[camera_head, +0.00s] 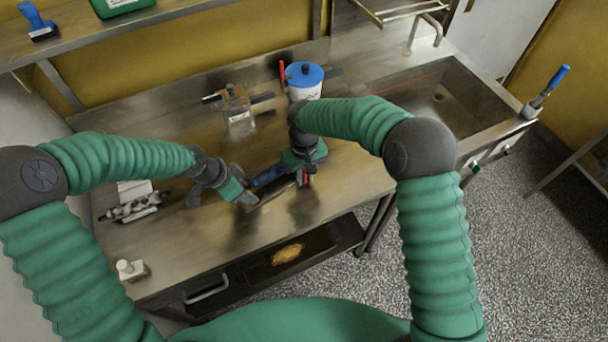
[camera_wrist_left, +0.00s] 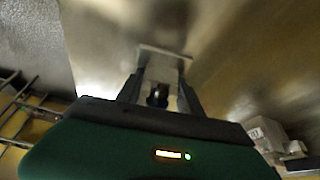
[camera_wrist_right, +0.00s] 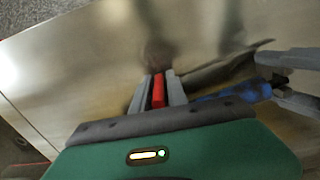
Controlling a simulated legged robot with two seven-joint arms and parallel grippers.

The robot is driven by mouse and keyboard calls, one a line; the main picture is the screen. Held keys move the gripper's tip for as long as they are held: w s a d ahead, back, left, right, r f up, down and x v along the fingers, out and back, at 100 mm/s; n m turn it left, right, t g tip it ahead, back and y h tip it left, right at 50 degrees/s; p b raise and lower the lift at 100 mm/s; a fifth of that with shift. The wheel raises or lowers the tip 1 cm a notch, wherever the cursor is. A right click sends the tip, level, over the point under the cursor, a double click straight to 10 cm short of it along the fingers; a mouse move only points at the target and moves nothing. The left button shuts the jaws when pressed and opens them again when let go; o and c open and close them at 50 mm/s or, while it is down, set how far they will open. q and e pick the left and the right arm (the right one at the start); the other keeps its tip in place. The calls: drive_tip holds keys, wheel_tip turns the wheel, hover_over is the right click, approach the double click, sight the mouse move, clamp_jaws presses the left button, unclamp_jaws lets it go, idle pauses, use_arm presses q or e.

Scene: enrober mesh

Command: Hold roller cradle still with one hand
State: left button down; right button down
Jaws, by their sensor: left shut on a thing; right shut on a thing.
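My left gripper (camera_head: 243,195) is shut low over the table's middle. In the left wrist view its fingers (camera_wrist_left: 160,95) close on a pale metal block (camera_wrist_left: 163,62) with a flat plate and a dark round part; I cannot tell if it belongs to the roller cradle. A metal piece with a row of rollers (camera_head: 131,208) lies at the table's left, apart from both grippers. My right gripper (camera_head: 304,180) is shut on a slim red piece (camera_wrist_right: 158,90), close to the left gripper. A blue handle (camera_head: 267,176) lies between the grippers, shown also in the right wrist view (camera_wrist_right: 232,92).
A white knobbed block (camera_head: 131,268) sits at front left. A sink (camera_head: 440,95) is at right. An open drawer (camera_head: 310,255) lies below the front edge.

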idle(0.3)
drive_tip(key=s+a, duration=0.1)
drive_tip(key=a, duration=0.1)
drive_tip(key=s+a, duration=0.2)
drive_tip(key=a, duration=0.1)
drive_tip(key=s+a, duration=0.2)
drive_tip(key=shift+a, duration=0.15)
drive_tip(key=shift+w, duration=0.1)
drive_tip(key=c, duration=1.5)
unclamp_jaws()
drive_tip(key=shift+d, duration=0.2)
drive_tip(key=shift+o, duration=0.2)
wheel_tip(320, 180, up, 12)
drive_tip(key=shift+w+a, duration=0.1)
